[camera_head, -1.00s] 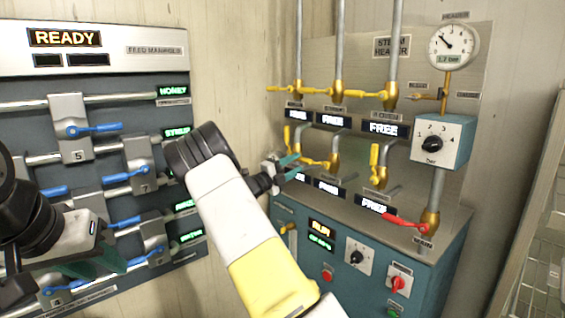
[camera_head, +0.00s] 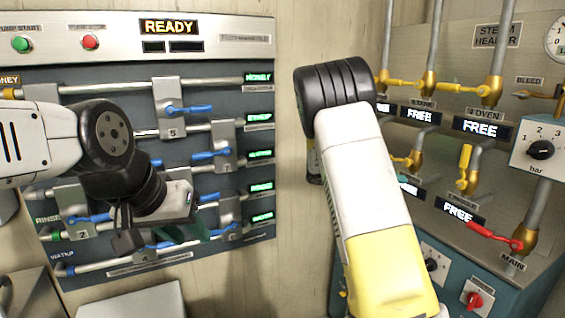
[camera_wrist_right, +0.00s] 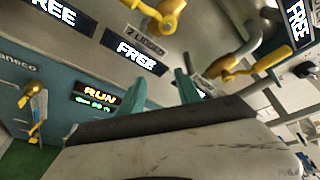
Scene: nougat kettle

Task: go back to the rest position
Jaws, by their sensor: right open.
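My left gripper (camera_head: 178,234) hangs in front of the lower part of the feed manifold panel (camera_head: 92,130). Its teal fingers are dark and partly hidden, so I cannot tell its opening. My right arm rises in front of the steam header's left side in the head view, hiding its own gripper. In the right wrist view my right gripper (camera_wrist_right: 160,91) is open, with its two teal fingers apart and nothing between them. It faces the steam header panel (camera_wrist_right: 195,40) and its FREE displays. I cannot tell how near the fingers are to it.
The manifold has several blue-handled valves and a READY display (camera_head: 169,27). The steam header carries yellow handles and a red MAIN handle (camera_head: 494,236). A blue control cabinet (camera_head: 455,262) stands below it. Bare wall (camera_head: 297,225) separates the two panels.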

